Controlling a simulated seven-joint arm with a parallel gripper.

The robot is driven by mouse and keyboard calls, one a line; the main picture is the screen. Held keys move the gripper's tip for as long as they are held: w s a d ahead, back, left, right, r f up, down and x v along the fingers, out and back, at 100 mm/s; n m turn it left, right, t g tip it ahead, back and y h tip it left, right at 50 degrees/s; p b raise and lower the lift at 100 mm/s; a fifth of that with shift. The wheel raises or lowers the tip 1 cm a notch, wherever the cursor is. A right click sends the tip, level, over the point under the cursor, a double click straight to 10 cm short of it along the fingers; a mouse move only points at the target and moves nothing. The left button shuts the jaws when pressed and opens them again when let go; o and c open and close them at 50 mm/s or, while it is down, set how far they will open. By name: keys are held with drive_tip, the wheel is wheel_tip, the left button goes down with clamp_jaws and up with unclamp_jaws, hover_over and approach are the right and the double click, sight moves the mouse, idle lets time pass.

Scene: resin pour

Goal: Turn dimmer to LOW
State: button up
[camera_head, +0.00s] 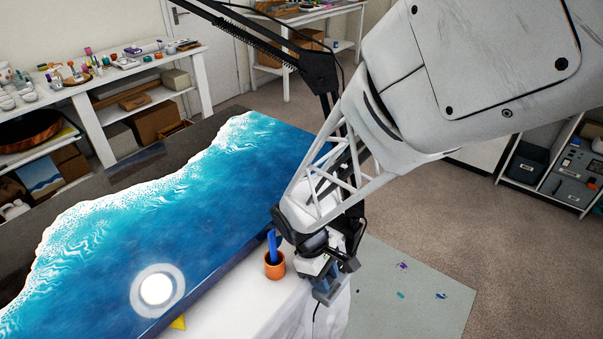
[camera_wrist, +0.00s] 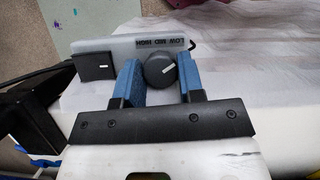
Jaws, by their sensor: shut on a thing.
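In the wrist view the dimmer box (camera_wrist: 120,45) is a pale grey slab lettered LOW, MID and HIGH along its far edge.
A black square switch (camera_wrist: 95,66) is on the box, left of the knob. In the head view an orange cup (camera_head: 275,270) holding a blue tool stands close left of my gripper. The blue resin panel (camera_head: 200,220) lies further left, with a bright round glow (camera_head: 157,288) on it.

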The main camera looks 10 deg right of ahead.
drive_tip(key=o, duration=0.6)
drive_tip(key=shift+o, duration=0.2)
drive_tip(key=v, duration=0.8)
drive_tip(key=shift+o, duration=0.3)
drive_tip(key=shift+s, duration=0.1)
